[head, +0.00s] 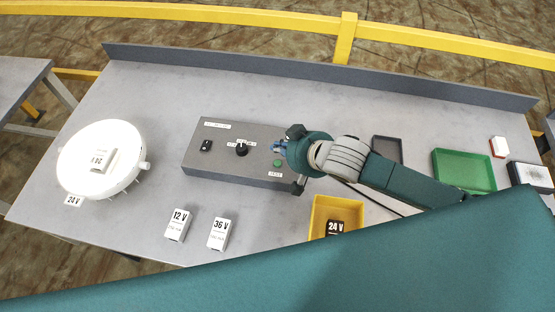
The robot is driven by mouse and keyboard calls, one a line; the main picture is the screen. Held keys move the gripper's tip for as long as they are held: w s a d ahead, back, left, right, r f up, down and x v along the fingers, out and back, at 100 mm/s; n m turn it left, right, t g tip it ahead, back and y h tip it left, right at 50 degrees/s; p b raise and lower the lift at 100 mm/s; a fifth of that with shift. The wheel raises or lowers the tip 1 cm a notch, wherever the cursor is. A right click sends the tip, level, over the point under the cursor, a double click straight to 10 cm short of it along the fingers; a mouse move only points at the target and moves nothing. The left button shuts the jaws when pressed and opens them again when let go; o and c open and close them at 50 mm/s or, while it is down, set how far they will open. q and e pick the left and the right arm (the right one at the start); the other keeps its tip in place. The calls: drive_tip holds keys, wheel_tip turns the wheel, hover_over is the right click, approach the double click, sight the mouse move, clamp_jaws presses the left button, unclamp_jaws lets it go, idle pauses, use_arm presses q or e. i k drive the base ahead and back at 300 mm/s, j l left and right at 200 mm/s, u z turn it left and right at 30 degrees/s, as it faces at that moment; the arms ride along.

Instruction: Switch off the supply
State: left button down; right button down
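The grey supply box (225,165) sits in the middle of the bench. My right gripper (281,147) is over the right end of the box, close to the green button. My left gripper is out of view; a large teal arm part fills the lower edge.
A white round lamp unit (85,145) with a 24 V label stands at the left. White 12 V (178,225) and 36 V (218,233) boxes stand in front. A yellow bin (347,208) holds a dark 24 V piece. A green tray (463,171) is at the right.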

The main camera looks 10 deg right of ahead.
sight(206, 147)
drive_tip(key=k, duration=1.5)
